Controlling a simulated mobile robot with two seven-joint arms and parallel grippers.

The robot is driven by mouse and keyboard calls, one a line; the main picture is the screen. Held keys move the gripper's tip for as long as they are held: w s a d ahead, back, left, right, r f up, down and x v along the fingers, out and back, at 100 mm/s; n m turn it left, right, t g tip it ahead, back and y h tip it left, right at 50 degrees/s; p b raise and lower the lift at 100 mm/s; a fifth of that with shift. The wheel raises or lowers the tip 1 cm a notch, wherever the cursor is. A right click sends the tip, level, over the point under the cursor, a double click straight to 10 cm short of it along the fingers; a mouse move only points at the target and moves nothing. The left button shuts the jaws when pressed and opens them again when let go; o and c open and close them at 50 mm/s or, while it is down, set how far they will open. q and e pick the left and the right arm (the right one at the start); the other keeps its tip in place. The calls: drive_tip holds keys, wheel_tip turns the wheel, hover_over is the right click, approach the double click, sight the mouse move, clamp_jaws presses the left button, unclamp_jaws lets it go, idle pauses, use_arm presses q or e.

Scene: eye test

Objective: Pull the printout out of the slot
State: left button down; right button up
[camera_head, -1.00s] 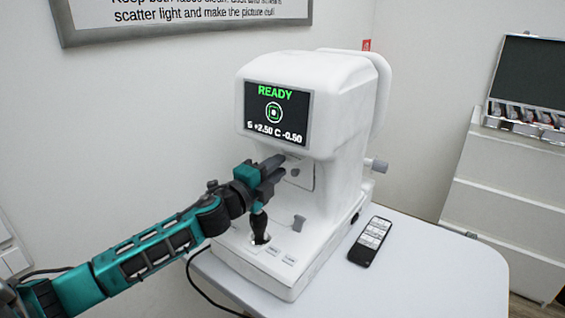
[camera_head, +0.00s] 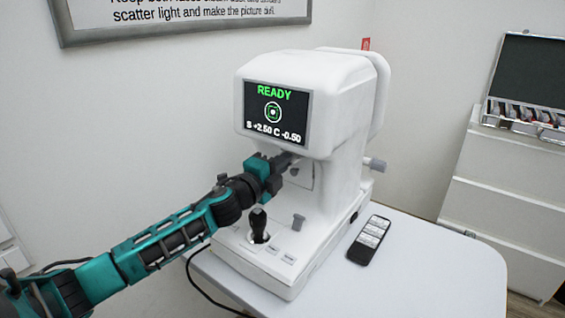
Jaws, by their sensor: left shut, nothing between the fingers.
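The white eye-test machine (camera_head: 345,135) stands on the table. Its screen (camera_head: 276,112) reads READY with S +2.50 C -0.50. My left gripper (camera_head: 290,159) is at the front of the machine, just below the screen housing. Its dark fingers are shut and empty, pointing at the front panel (camera_head: 306,175). I cannot tell whether they touch it. No printout can be made out, and the gripper covers part of the panel where a slot might be. My right gripper is not in view.
A black joystick (camera_head: 258,224) and a small grey knob (camera_head: 298,222) stand on the machine's base below the gripper. A remote control (camera_head: 370,240) lies on the pale table (camera_head: 420,275) to the right. A lens case (camera_head: 525,115) sits open on white drawers (camera_head: 510,190).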

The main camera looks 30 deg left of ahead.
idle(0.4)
use_arm(q)
drive_tip(key=s, duration=0.7)
drive_tip(key=shift+s+a, duration=0.25)
drive_tip(key=shift+a, duration=0.05)
idle(0.5)
